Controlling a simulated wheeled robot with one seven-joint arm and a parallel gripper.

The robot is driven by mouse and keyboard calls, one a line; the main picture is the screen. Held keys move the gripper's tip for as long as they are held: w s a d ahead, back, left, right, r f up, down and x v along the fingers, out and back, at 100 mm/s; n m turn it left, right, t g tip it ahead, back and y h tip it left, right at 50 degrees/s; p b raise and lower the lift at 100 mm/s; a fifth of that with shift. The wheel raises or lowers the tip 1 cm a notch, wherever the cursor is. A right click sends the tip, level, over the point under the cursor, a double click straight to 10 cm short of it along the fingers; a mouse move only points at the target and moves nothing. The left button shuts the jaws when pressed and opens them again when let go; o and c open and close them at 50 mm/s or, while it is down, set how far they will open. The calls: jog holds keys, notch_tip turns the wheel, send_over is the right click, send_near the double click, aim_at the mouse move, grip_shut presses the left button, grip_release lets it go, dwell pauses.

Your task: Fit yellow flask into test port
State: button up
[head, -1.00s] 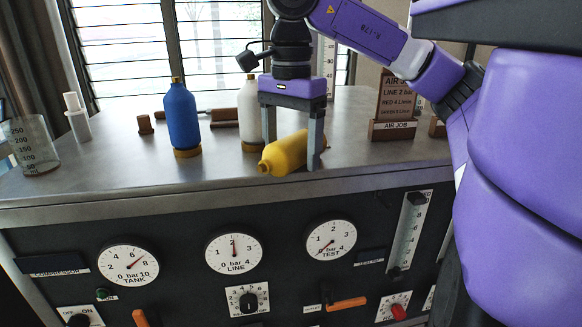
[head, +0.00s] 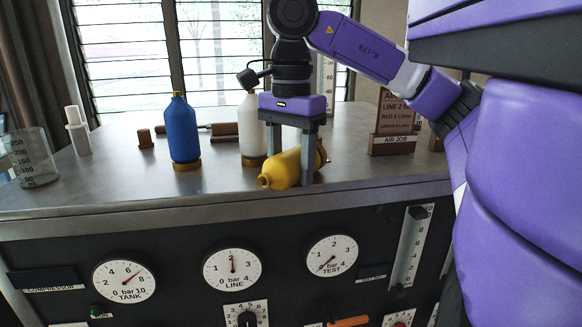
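The yellow flask (head: 285,167) lies on its side on the metal bench top, its neck pointing left and toward the front edge. My gripper (head: 291,175) points down over it. Its two fingers have closed in on the flask's body, one on the far side and one on the near side, and appear to grip it. The near finger hides part of the flask, whose base shows to the right of it. The flask still looks level with the bench top. I cannot pick out the test port; a TEST gauge (head: 331,256) is on the front panel.
A blue bottle (head: 183,130) and a white bottle (head: 250,125) stand left of my gripper. A beaker (head: 33,158) and white cylinder (head: 77,130) are at the far left. A wooden sign (head: 393,130) stands at right. The bench between beaker and blue bottle is mostly clear.

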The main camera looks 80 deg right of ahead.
aim_at(291, 151)
grip_shut()
jog(key=shift+r, duration=0.25)
jog(key=shift+r+p, duration=1.5)
jog(key=shift+r, duration=0.8)
jog(key=shift+f, duration=0.1)
